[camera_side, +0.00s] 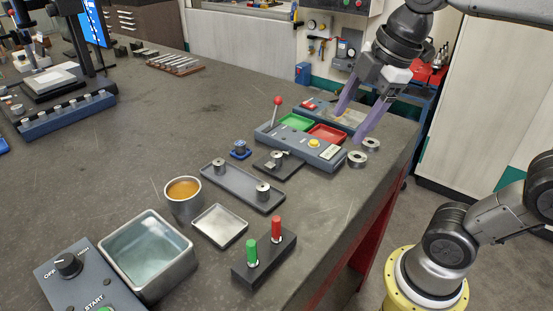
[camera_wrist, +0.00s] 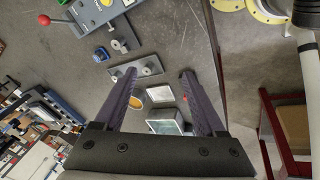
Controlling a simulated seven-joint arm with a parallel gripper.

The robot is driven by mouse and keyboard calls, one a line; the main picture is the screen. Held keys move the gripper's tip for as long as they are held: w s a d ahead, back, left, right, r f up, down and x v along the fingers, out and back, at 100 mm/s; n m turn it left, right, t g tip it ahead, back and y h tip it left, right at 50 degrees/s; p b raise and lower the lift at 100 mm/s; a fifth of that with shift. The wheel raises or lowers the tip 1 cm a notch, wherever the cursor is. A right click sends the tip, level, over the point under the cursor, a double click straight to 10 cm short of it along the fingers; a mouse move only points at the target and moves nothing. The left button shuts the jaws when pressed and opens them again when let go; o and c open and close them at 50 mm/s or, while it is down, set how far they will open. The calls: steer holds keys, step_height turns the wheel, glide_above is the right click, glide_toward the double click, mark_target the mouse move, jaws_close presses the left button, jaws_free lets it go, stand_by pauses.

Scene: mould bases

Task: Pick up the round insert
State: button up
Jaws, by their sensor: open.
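Several small round grey metal pieces are in view, and I cannot tell for sure which is the round insert. Two stand on a long grey tray (camera_side: 240,186): a left piece (camera_side: 219,166) and a right piece (camera_side: 263,191). Another round piece (camera_side: 276,158) sits on a dark square plate (camera_side: 289,168), and one sits in a small blue base (camera_side: 240,150). Two metal rings (camera_side: 358,159) lie at the table's right edge. My gripper (camera_side: 348,127) is open and empty, above the control box area. In the wrist view the long tray (camera_wrist: 120,77) lies beyond the left fingertip.
A grey control box (camera_side: 300,146) with a red-knobbed lever and green and red trays stands near my gripper. An orange-filled cup (camera_side: 184,204), a shallow tray (camera_side: 220,226), a metal bin (camera_side: 188,266) and a block with green and red pegs (camera_side: 274,264) stand nearer. The table's left middle is clear.

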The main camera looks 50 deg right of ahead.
steer(key=w+r+n+g, duration=0.2)
steer(key=w+n, duration=0.2)
steer(key=w, duration=0.3)
steer(key=n+g+y, duration=0.1)
steer(key=n+g, duration=0.1)
glide_above(277, 154)
steer(key=f, duration=1.4)
steer(key=shift+s+d, duration=0.25)
steer(key=shift+d, duration=0.15)
steer(key=shift+w+a+f, duration=0.1)
steer(key=shift+f, duration=0.95)
steer(key=shift+w+a+f, duration=0.1)
steer(key=shift+a+f, duration=0.05)
steer(key=shift+f, duration=0.9)
steer(key=shift+w+a+f, duration=0.1)
steer(key=shift+f, duration=0.95)
steer(key=shift+r, duration=0.1)
jaws_close()
